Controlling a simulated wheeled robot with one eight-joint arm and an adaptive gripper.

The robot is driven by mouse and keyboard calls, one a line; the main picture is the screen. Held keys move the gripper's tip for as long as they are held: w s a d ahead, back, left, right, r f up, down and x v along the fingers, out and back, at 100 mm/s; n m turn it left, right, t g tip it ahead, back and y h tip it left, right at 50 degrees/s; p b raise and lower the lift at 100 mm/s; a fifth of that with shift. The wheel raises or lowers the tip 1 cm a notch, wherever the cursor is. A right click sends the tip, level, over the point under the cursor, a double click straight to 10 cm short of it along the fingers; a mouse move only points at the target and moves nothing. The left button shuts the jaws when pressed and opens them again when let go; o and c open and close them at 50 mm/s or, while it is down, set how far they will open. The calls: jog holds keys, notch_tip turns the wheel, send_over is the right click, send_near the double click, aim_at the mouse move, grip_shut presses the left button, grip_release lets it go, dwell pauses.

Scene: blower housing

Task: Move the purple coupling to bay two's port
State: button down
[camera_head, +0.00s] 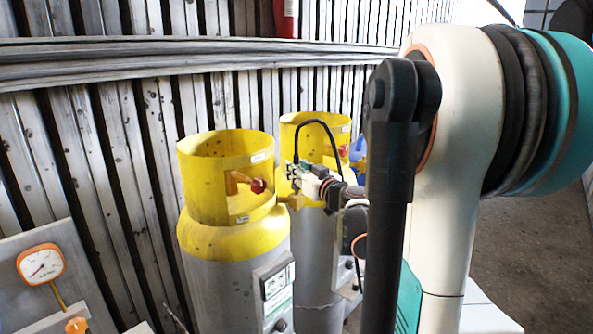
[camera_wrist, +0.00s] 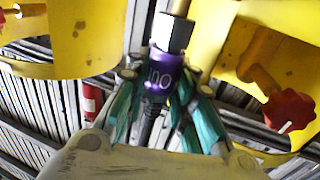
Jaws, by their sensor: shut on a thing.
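The purple coupling (camera_wrist: 166,68) with white marking stands between the teal-padded fingers of my gripper (camera_wrist: 159,78) in the wrist view. My gripper is shut on it. A dark hose or stem runs down from the coupling between the fingers. A grey hex fitting (camera_wrist: 172,32) on a brass stem lies directly above the coupling in line with it. I cannot tell whether the two touch. In the head view my wrist reaches between the two yellow-topped cylinders, and the coupling cannot be made out. No bay number is readable.
The near cylinder (camera_head: 235,235) and far cylinder (camera_head: 318,235) have yellow collars. A red valve knob (camera_wrist: 289,110) sits close at right in the wrist view. A panel with an orange-rimmed gauge (camera_head: 41,264) stands at lower left. A slatted wall is behind; open floor is at right.

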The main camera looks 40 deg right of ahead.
jog(key=shift+f+b, duration=0.7)
jog(key=shift+f, duration=0.2)
jog(key=c, duration=1.3)
grip_release()
jog(key=s+a, duration=0.2)
jog(key=s, duration=0.9)
jog(key=shift+s+a, duration=0.15)
jog(key=shift+s, duration=0.25)
